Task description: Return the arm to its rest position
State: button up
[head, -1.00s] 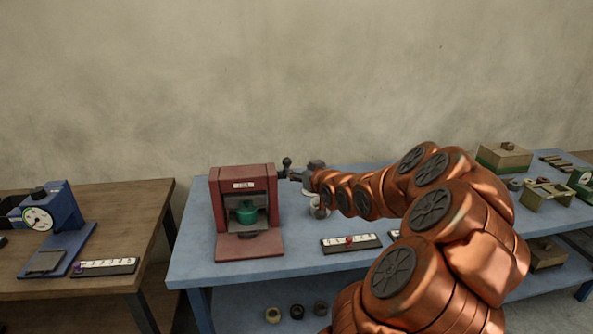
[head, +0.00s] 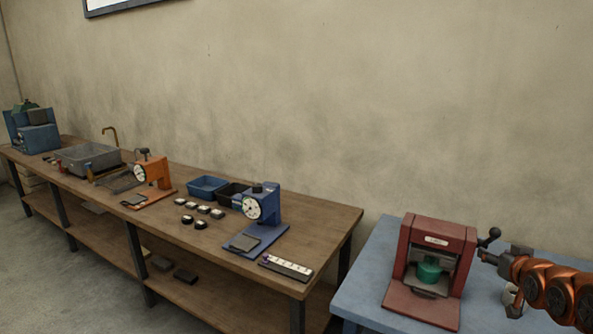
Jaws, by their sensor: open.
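My copper-coloured arm comes in from the right edge in the head view. My gripper (head: 490,258) is at its left end, beside the right side of a red press-like machine (head: 448,238) and close to its black lever knob. It is open, and I see nothing held in it; its fingers are small and partly hard to make out. A green round piece (head: 429,271) sits inside the machine's opening. The machine stands on a blue table (head: 378,262).
A long wooden bench (head: 328,222) runs left along the wall. It bears a blue dial gauge (head: 264,204), an orange dial gauge (head: 157,171), a blue bin (head: 208,186), a grey basin (head: 90,158) and a marked strip (head: 286,268). A gap separates the bench from the blue table.

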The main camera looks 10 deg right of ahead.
jog(key=a+f+n+g+y, duration=0.2)
jog(key=a+f+g, duration=0.15)
jog(key=a, duration=0.95)
jog(key=s+a+f+n+g+y, duration=0.1)
jog(key=s+a+f+g, duration=0.2)
jog(key=s+a, duration=1.5)
jog(key=g, duration=0.4)
jog(key=shift+a+f+n+y, duration=0.25)
jog(key=shift+n+y, duration=0.05)
jog(key=s+a+g, duration=0.1)
jog(key=s+a, duration=0.1)
jog(key=s, duration=0.2)
jog(key=s+a+g, duration=0.2)
jog(key=s, duration=0.3)
jog(key=s+a+g, duration=0.1)
jog(key=s+a, duration=0.2)
jog(key=s, duration=0.2)
jog(key=shift+r+n+y, duration=0.25)
jog(key=shift+n+y, duration=0.05)
jog(key=shift+y, duration=0.1)
jog(key=shift+c, duration=0.3)
